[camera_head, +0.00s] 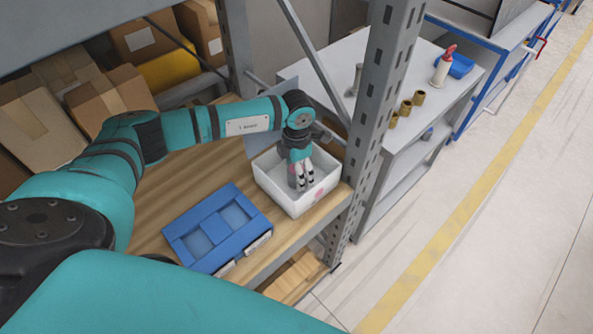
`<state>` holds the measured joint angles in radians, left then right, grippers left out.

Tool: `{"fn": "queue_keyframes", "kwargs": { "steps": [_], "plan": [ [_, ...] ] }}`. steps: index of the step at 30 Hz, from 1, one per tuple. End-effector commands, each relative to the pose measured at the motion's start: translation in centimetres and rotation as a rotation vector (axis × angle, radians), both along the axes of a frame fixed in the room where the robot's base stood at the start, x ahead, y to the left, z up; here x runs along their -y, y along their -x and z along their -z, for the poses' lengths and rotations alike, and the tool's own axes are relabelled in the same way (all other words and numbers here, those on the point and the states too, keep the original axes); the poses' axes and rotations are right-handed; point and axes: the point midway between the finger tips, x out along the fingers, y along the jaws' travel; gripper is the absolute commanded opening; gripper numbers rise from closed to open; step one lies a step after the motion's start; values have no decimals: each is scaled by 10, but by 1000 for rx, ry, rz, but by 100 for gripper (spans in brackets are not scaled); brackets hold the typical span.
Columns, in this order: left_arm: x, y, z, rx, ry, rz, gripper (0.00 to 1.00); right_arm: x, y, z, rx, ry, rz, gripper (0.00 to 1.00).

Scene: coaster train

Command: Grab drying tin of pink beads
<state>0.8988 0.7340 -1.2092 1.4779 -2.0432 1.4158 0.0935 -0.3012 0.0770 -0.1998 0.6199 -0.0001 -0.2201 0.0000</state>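A white open-topped box (273,190) stands on the wooden shelf near its right end, beside the grey post. A small pink mark shows on its front wall. My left gripper (304,187) points down into this box, with its fingers below the rim. Something pale pink shows beside the fingers, too small to make out; I cannot tell whether it is the tin of pink beads. The fingers look close together, and whether they hold anything is unclear. My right gripper is out of view.
A blue divided tray (217,229) lies on the shelf (165,203) left of the white box. Cardboard boxes (105,98) and a yellow bin (167,70) are at the back. A perforated grey post (377,105) rises close to the box's right. A grey bench (424,82) stands beyond.

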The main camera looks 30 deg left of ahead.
Motion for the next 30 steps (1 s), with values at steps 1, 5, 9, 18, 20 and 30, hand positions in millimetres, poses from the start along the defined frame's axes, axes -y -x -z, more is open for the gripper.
{"fn": "queue_keyframes", "kwargs": {
  "steps": [1, 5, 9, 18, 20, 30],
  "plan": [
    [0, 0, 2, 1, 1, 0, 75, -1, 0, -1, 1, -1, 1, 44],
    [0, 0, 3, 1, 1, 1, 75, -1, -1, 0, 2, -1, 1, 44],
    [0, 0, 3, 1, 1, 0, 69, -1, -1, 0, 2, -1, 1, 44],
    [0, 0, 3, 1, 1, 0, 29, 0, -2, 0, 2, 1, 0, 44],
    [0, 0, 3, 1, 1, 0, 22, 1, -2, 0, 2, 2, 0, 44],
    [0, -1, 0, 3, 1, 0, 12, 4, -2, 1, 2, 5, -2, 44]
  ]
}}
